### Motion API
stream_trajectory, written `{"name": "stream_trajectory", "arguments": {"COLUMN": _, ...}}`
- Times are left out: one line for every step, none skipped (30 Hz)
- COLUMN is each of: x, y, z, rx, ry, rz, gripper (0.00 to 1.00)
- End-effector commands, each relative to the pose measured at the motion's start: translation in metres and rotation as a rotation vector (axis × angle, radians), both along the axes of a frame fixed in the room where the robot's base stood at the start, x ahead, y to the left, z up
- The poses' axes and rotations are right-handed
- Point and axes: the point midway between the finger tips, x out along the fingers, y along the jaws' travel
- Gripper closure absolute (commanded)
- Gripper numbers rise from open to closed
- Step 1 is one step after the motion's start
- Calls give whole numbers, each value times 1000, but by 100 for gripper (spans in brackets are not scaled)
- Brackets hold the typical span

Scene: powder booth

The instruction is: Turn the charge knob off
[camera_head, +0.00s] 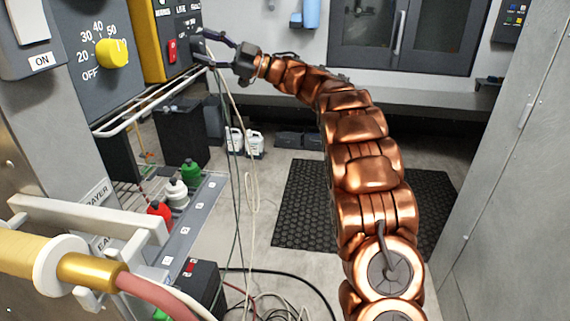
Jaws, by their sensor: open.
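A yellow knob (112,53) sits on a grey panel (82,15) at the upper left, with a scale reading OFF, 20, 30, 40 and 50 around it. No label on it names it as the charge knob. My gripper (203,47) is open beside the yellow-edged box (151,58), to the right of the yellow knob and apart from it. A small dark part (197,45) on that box's face lies between or just behind the fingertips. I cannot tell whether it is a knob or whether the fingers touch it.
The box has a red switch (172,50). A white wire rail (150,105) runs below the panels. A shelf (190,225) holds green, white and red-topped bottles. Cables hang under my gripper. A spray hose (60,262) is at lower left. A grey wall (520,180) stands right.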

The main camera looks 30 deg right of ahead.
Motion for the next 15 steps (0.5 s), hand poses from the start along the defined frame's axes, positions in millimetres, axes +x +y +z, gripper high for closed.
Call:
{"name": "stream_trajectory", "arguments": {"x": 0, "y": 1, "z": 0, "rx": 17, "ry": 24, "rz": 0, "gripper": 33}}
{"name": "stream_trajectory", "arguments": {"x": 0, "y": 1, "z": 0, "rx": 27, "ry": 38, "rz": 0, "gripper": 33}}
{"name": "stream_trajectory", "arguments": {"x": 0, "y": 1, "z": 0, "rx": 41, "ry": 57, "rz": 1, "gripper": 33}}
{"name": "stream_trajectory", "arguments": {"x": 0, "y": 1, "z": 0, "rx": 52, "ry": 70, "rz": 1, "gripper": 33}}
{"name": "stream_trajectory", "arguments": {"x": -1, "y": 1, "z": 1, "rx": 61, "ry": 82, "rz": 0, "gripper": 33}}
{"name": "stream_trajectory", "arguments": {"x": -1, "y": 1, "z": 1, "rx": 75, "ry": 100, "rz": 0, "gripper": 33}}
{"name": "stream_trajectory", "arguments": {"x": -2, "y": 1, "z": 1, "rx": 85, "ry": 115, "rz": 0, "gripper": 33}}
{"name": "stream_trajectory", "arguments": {"x": -2, "y": 1, "z": 2, "rx": 97, "ry": 131, "rz": 0, "gripper": 33}}
{"name": "stream_trajectory", "arguments": {"x": -2, "y": 2, "z": 1, "rx": 111, "ry": 151, "rz": 1, "gripper": 33}}
{"name": "stream_trajectory", "arguments": {"x": -2, "y": 2, "z": 1, "rx": 121, "ry": 165, "rz": 1, "gripper": 33}}
{"name": "stream_trajectory", "arguments": {"x": -2, "y": 2, "z": 2, "rx": 131, "ry": 179, "rz": 2, "gripper": 33}}
{"name": "stream_trajectory", "arguments": {"x": -2, "y": 2, "z": 2, "rx": 146, "ry": 200, "rz": 1, "gripper": 33}}
{"name": "stream_trajectory", "arguments": {"x": -2, "y": 2, "z": 2, "rx": 159, "ry": 217, "rz": 1, "gripper": 33}}
{"name": "stream_trajectory", "arguments": {"x": -2, "y": 2, "z": 1, "rx": 171, "ry": 234, "rz": 2, "gripper": 33}}
{"name": "stream_trajectory", "arguments": {"x": -3, "y": 2, "z": 1, "rx": 187, "ry": 255, "rz": 2, "gripper": 33}}
